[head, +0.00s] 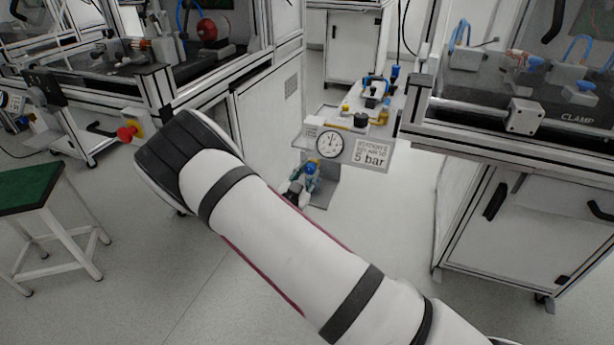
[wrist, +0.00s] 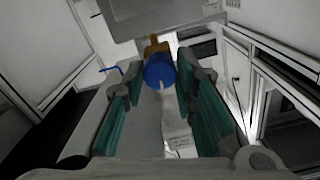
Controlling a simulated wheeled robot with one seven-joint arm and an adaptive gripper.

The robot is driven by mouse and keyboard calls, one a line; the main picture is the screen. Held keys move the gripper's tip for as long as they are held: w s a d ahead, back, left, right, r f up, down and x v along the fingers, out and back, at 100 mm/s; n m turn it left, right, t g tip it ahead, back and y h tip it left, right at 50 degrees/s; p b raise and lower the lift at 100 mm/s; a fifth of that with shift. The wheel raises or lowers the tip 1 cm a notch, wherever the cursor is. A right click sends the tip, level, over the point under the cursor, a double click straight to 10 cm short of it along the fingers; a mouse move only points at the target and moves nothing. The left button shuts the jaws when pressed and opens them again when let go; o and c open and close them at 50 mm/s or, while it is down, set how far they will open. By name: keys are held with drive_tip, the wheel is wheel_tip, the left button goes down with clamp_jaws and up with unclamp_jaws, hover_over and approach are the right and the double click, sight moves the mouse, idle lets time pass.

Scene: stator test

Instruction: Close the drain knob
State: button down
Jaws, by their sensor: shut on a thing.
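The drain knob (wrist: 160,72) is blue and round. In the wrist view it sits between the two teal fingers of my gripper (wrist: 160,80), below a brass fitting (wrist: 155,45) under a grey housing. My gripper is shut on the knob. In the head view, the blue knob (head: 310,167) shows small below the pressure gauge, with my gripper (head: 308,178) at it. My forearm covers part of the area in front. A mark shows on the knob's face, but I cannot tell how far the knob is turned.
A round pressure gauge (head: 330,145) and a "5 bar" sign (head: 371,153) stand just above the knob. White cabinets flank the spot, one with a clamp station (head: 525,115) at right. A red emergency button (head: 127,133) and green-topped stool (head: 35,190) are at left.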

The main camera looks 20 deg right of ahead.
drive_tip(key=m+b, duration=0.3)
drive_tip(key=m, duration=0.1)
drive_tip(key=shift+f, duration=0.15)
drive_tip(key=m+b, duration=0.5)
drive_tip(key=b, duration=0.1)
drive_tip(key=shift+m, duration=0.3)
drive_tip(key=m+b, duration=0.1)
drive_tip(key=m, duration=0.2)
drive_tip(key=shift+m, duration=0.3)
drive_tip(key=shift+r+m, duration=0.2)
drive_tip(key=shift+m, duration=1.6)
drive_tip(key=c, duration=1.3)
unclamp_jaws()
drive_tip(key=shift+a, duration=0.15)
drive_tip(key=v, duration=1.2)
